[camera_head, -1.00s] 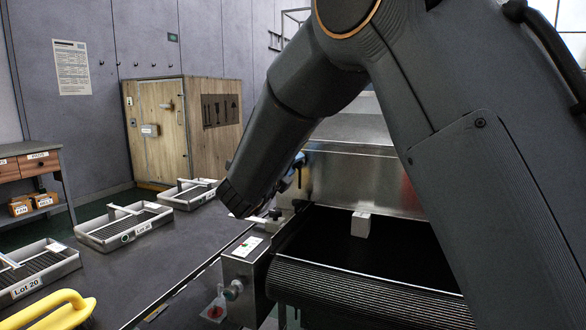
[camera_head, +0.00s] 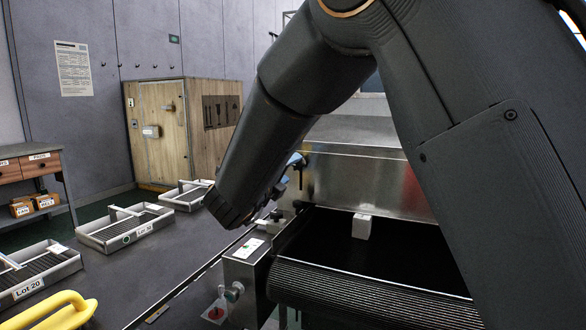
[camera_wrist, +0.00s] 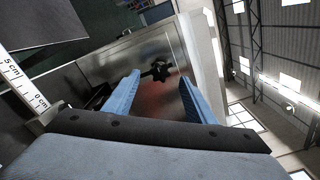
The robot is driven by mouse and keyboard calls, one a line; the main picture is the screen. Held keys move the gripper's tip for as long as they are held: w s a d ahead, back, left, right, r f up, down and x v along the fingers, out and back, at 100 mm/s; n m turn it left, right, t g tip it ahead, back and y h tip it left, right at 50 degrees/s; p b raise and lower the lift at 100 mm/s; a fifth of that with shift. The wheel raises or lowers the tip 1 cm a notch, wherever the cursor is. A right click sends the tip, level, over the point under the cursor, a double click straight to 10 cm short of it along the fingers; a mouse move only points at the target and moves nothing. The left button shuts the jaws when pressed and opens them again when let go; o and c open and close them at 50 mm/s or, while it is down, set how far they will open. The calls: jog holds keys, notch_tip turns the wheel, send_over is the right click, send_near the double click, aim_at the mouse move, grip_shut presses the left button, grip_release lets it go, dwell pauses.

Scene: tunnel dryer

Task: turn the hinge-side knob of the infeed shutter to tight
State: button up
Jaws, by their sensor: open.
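A dark star-shaped knob (camera_wrist: 158,70) sits on a shiny metal panel (camera_wrist: 112,68) in the wrist view. It lies ahead of my gripper (camera_wrist: 159,82), between the lines of its two blue fingers. The fingers are spread apart with nothing held, and a gap to the knob seems to remain, though its depth is hard to judge. In the head view a metal front panel (camera_head: 350,180) stands above the belt opening. A bit of my gripper's blue (camera_head: 296,160) shows beside my arm at its left end. My arm hides most of the gripper there, and I cannot make out the knob.
A white block (camera_head: 361,226) stands on the black conveyor belt (camera_head: 330,238). A metal box (camera_head: 243,262) with a small knob is at the belt's left. Trays (camera_head: 122,232), a yellow handle (camera_head: 50,308) and a wooden cabinet (camera_head: 165,130) are further left. A centimetre scale (camera_wrist: 22,88) shows in the wrist view.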

jog(key=v, duration=0.4)
